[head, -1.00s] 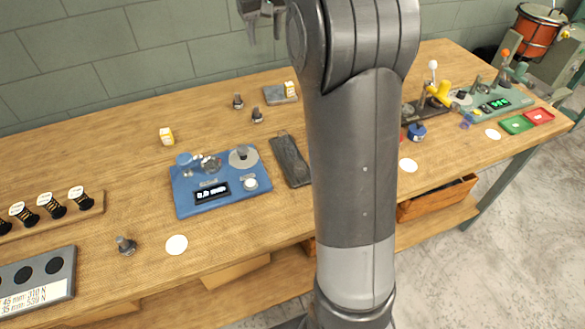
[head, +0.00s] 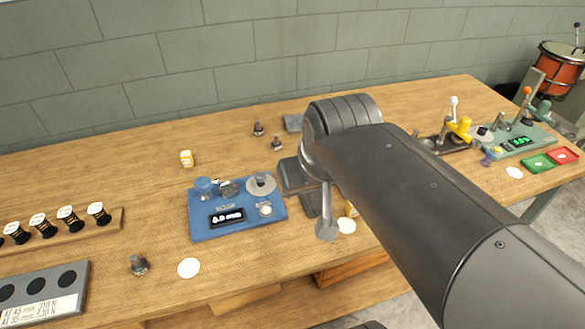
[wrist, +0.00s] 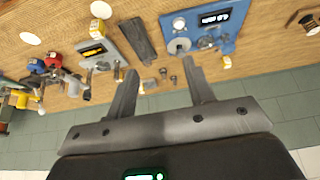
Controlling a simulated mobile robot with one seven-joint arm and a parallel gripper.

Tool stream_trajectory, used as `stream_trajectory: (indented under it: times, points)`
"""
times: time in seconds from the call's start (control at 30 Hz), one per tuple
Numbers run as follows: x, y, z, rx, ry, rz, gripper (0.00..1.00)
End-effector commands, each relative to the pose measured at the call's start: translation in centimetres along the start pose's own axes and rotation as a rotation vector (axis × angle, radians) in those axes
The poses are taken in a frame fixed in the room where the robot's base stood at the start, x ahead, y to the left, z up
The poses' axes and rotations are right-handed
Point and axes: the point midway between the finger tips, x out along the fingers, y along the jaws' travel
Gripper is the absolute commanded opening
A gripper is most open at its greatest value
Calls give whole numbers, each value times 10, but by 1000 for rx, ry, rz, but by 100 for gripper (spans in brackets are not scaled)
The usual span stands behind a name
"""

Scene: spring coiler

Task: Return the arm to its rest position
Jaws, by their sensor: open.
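My arm (head: 420,200) reaches in from the lower right of the head view, with its elbow bent over the bench. My gripper (head: 325,222) hangs below the elbow, just right of the blue device, partly hidden by my arm. In the wrist view my gripper (wrist: 160,70) has its two fingers spread wide apart, with nothing between them. Bench items show beyond the fingertips. I cannot tell the exact height of the fingers above the bench.
The blue device (head: 215,233) with a lit display stands left of my gripper. Spools in a rack (head: 110,222) and a grey block (head: 75,290) are at the left. A green device (head: 535,138) and red tray (head: 562,156) are at the right. A wall (head: 250,60) stands behind.

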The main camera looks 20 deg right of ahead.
Motion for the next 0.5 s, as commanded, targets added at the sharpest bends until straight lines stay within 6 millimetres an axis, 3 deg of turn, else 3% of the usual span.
stream_trajectory:
  times: [0.1,0.2,0.5]
  points:
    - [5,-2,22,4,15,-6,48]
    - [7,-3,29,6,20,-9,48]
    - [8,-3,30,7,19,-9,48]
